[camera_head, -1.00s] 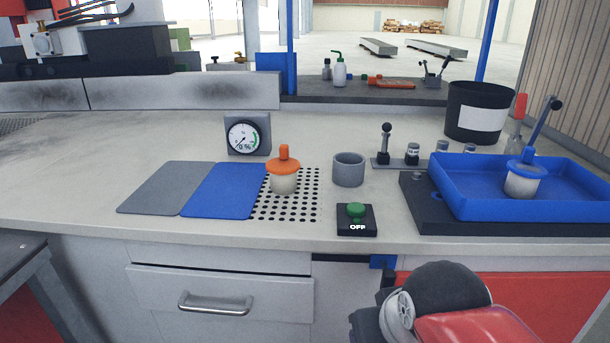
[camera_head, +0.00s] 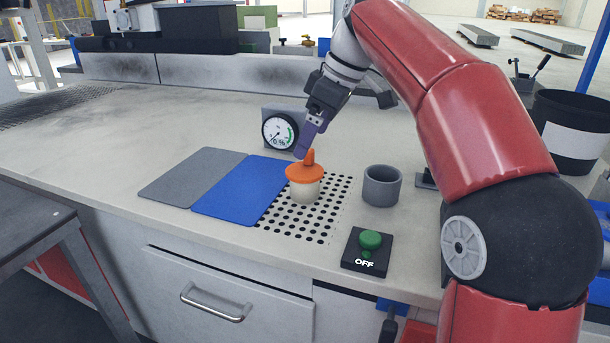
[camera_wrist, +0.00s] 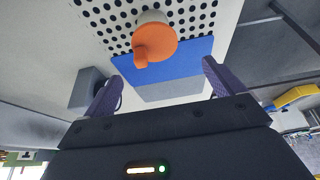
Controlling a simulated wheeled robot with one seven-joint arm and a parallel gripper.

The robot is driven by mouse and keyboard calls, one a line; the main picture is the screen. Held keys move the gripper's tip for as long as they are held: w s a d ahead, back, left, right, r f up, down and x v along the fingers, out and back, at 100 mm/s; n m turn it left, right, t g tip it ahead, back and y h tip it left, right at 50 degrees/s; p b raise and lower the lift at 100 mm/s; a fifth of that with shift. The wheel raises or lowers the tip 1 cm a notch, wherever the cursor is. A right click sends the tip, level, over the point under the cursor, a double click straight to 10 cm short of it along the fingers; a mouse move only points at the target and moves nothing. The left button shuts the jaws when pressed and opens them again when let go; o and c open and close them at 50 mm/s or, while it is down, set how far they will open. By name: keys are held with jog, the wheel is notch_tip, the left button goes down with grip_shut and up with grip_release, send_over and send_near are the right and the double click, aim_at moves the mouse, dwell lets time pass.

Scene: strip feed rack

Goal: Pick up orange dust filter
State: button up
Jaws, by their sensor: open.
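The orange dust filter (camera_head: 305,181) has an orange cap with a knob over a pale body. It stands upright on the perforated plate (camera_head: 296,226), beside the blue mat. My gripper (camera_head: 305,148) is just above and behind the filter in the head view, pointing down at a slant. In the wrist view the filter (camera_wrist: 154,42) lies ahead of my open purple fingers (camera_wrist: 160,85), toward the top of the picture. Nothing is between the fingers, and the filter appears apart from them.
A blue mat (camera_head: 241,190) and a grey mat (camera_head: 190,178) lie left of the plate. A gauge (camera_head: 279,132) stands close behind my gripper. A grey cup (camera_head: 381,187) and a green button box (camera_head: 367,252) stand to the right. The left counter is clear.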

aim_at(300, 169)
jog(key=x, duration=0.2)
jog(key=b+x, duration=0.1)
jog(key=x, duration=0.4)
jog(key=shift+w+d+f, duration=0.1)
jog(key=shift+w+d, duration=0.15)
jog(key=shift+d, duration=0.05)
jog(key=c, duration=1.1)
